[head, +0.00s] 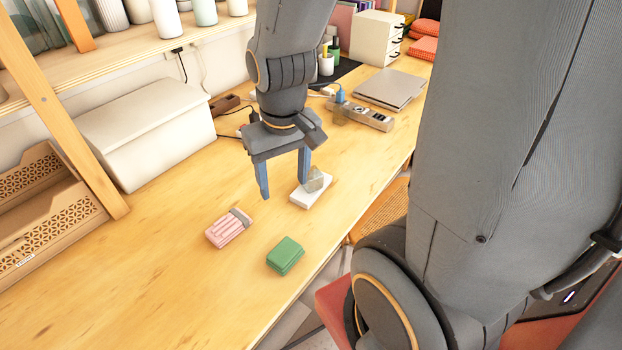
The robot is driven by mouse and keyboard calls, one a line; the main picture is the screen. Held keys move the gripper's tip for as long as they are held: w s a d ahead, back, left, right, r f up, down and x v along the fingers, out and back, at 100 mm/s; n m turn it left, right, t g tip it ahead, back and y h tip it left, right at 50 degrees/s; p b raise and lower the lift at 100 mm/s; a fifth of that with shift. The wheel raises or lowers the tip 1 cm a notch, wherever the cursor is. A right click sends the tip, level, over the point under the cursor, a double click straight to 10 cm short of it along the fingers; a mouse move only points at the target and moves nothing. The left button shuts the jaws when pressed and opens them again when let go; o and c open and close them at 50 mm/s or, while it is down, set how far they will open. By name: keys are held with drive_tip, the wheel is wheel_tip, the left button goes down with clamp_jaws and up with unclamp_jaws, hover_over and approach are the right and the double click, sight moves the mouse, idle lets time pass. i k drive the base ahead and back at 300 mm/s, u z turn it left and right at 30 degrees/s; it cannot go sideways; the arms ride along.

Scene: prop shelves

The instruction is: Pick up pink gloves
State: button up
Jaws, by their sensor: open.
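The pink gloves (228,229) lie folded in a flat bundle on the wooden desk, with a grey band across one end. My gripper (284,190) hangs above the desk with its blue-grey fingers apart and nothing visible between them. It is up and to the right of the gloves in the head view, apart from them. A green folded item (285,255) lies to the right of the gloves and nearer the desk's front edge.
A white block with a grey piece on it (310,191) lies close to my right finger. A white lidded box (140,125) and wooden crates (45,215) stand at the left. A power strip (362,115) and laptop (390,88) lie farther back. The desk (150,265) left of the gloves is clear.

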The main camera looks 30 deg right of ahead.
sight(227, 228)
drive_tip(key=z, duration=0.55)
drive_tip(key=k, duration=1.25)
drive_tip(key=u, duration=0.3)
drive_tip(key=i, duration=0.7)
drive_tip(key=u, duration=0.95)
drive_tip(key=i, duration=0.45)
drive_tip(key=u, duration=0.15)
